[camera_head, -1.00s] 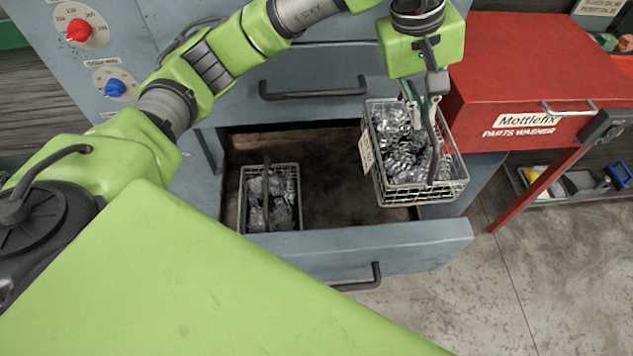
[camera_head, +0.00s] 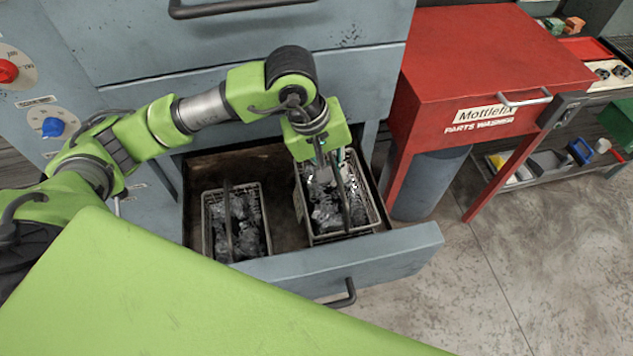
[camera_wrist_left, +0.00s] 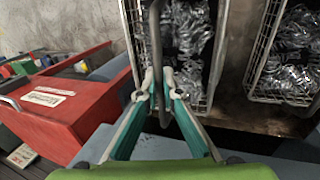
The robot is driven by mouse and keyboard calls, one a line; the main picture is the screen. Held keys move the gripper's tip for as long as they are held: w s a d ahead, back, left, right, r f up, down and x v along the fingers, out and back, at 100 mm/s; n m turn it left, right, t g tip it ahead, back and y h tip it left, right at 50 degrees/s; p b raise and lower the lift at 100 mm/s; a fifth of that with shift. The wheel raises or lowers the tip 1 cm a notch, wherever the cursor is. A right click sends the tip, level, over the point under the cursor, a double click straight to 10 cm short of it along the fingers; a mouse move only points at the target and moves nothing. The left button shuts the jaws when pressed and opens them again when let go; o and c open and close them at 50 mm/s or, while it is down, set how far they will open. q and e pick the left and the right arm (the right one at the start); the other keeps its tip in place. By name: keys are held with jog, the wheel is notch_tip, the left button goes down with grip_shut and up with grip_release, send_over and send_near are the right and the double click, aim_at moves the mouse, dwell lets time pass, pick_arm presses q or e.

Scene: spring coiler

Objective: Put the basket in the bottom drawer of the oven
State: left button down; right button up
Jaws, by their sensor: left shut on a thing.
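The wire basket (camera_head: 341,231) holds shiny coiled springs and is inside the open bottom drawer (camera_head: 345,264), at its right side. My left gripper (camera_head: 328,166) is above it, shut on its dark handle; the basket also shows in the left wrist view (camera_wrist_left: 136,32). I cannot tell whether the basket's base touches the drawer floor. A second wire basket (camera_head: 266,228) with similar springs stands in the drawer to the left, with a gap between the two. The oven (camera_head: 240,60) is blue-grey. My right gripper is not in view.
A red parts washer (camera_head: 480,60) stands right of the oven, with a dark grey drum (camera_head: 430,182) below it. A low shelf (camera_head: 540,175) with small items is further right. The concrete floor in front is clear.

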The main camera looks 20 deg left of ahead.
aim_at(335, 190)
pick_arm(q)
notch_tip(335, 190, down, 6)
jog(key=shift+f+p, duration=0.25)
jog(key=shift+p, duration=0.2)
jog(key=shift+f, duration=0.1)
jog(key=c, duration=2.2)
grip_release()
jog(key=shift+r, duration=0.2)
jog(key=b+v, duration=0.1)
jog(key=v, duration=1)
jog(key=shift+s+a+r, duration=0.1)
jog(key=shift+a+r, duration=0.1)
jog(key=shift+r, duration=0.15)
